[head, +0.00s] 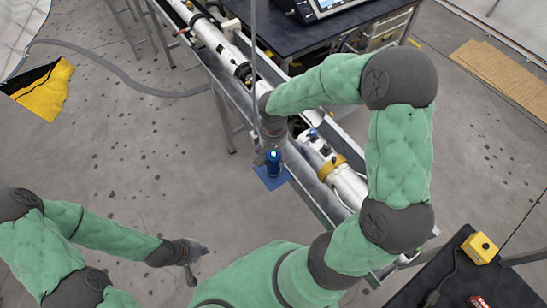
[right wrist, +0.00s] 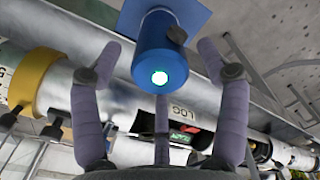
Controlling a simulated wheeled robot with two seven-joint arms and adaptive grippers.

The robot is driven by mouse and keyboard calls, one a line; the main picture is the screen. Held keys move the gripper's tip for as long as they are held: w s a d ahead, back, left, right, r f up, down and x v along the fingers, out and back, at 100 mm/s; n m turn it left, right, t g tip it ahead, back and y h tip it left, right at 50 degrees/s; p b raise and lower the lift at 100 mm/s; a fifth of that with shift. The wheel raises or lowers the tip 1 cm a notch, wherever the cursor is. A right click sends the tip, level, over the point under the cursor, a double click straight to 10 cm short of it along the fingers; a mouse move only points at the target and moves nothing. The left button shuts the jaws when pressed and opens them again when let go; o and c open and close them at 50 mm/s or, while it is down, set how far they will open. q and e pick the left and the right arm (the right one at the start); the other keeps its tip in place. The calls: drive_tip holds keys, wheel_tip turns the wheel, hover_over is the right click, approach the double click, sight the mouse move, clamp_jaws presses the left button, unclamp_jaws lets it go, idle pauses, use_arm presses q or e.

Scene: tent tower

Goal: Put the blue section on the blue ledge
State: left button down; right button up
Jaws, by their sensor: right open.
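The blue section (head: 273,163) is a short blue cylinder with a pale lit end. It stands on the flat blue ledge (head: 264,182) at the near side of the long rail. In the right wrist view the blue section (right wrist: 160,60) has its lit end towards me, with the blue ledge (right wrist: 192,12) behind it. My right gripper (head: 268,147) is open around the section's near end. Its fingers (right wrist: 160,75) are spread, with gaps to the cylinder. My left gripper (head: 195,265) is apart from it over the floor at lower left, its fingers spread and empty.
A long white tube assembly (head: 222,48) lies along a metal rail beside the ledge, with a yellow-brown collar (head: 332,167). A dark bench (head: 290,35) stands behind. A black table with a yellow box (head: 479,248) is at lower right. The floor at left is mostly clear.

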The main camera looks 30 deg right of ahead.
wheel_tip(320, 180, up, 7)
drive_tip(key=shift+f+p, duration=0.1)
drive_tip(key=shift+p, duration=0.25)
use_arm(q)
drive_tip(key=shift+r, duration=0.45)
